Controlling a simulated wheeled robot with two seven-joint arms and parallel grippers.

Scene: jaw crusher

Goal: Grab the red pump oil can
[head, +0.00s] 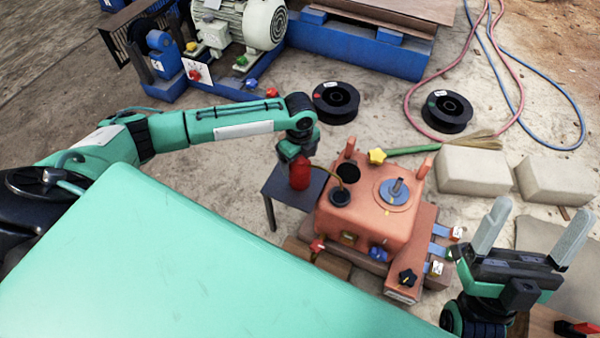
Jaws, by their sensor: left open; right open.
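The red pump oil can (300,174) stands on a small dark side table (282,188) at the centre of the head view. A thin yellowish curved spout seems to run from it toward the orange machine. My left gripper (297,158) is right at the top of the can, pointing down. Its fingers are mostly hidden, so I cannot tell whether they touch the can. It is open. My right gripper (532,232) is open and empty at the right, its two grey fingers pointing up, well away from the can.
Black spools (336,102), pale blocks (474,171) and red and blue hoses lie behind. A blue-based motor unit (245,25) stands at the back.

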